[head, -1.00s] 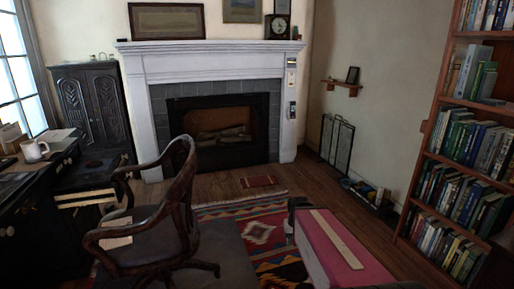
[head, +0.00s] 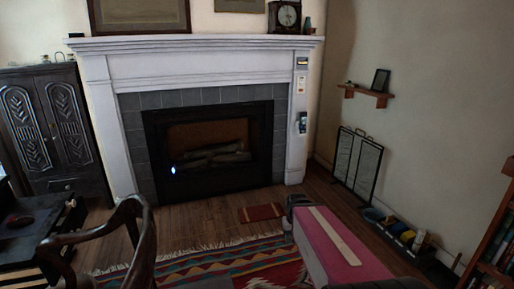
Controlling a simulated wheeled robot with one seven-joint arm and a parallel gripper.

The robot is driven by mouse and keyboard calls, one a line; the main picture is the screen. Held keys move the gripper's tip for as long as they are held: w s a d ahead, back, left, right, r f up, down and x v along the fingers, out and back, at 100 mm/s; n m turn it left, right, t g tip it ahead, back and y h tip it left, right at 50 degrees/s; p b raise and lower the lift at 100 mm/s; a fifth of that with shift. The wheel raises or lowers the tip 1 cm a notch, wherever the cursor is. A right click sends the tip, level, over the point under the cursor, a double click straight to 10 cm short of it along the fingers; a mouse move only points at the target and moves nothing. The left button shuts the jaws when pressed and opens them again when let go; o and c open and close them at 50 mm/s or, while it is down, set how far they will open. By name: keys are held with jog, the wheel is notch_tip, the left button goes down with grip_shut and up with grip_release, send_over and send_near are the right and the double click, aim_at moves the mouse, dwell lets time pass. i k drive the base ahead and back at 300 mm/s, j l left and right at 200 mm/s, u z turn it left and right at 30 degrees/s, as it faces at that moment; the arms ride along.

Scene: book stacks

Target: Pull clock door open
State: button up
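The clock (head: 285,17) is a dark, boxy mantel clock with a pale round dial. It stands upright near the right end of the white mantelpiece (head: 215,43), at the top edge of the head view. Its door looks closed, but it is too small to tell surely. I cannot make out gripper fingers in this view.
A wooden chair (head: 143,240) and a dark desk (head: 35,235) stand at lower left. A dark cabinet (head: 45,130) is left of the fireplace (head: 208,150). A patterned rug (head: 215,265) lies in front. A fire screen (head: 357,165) and bookshelf (head: 490,245) are at right.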

aim_at(275, 4)
jog(key=i, duration=1.85)
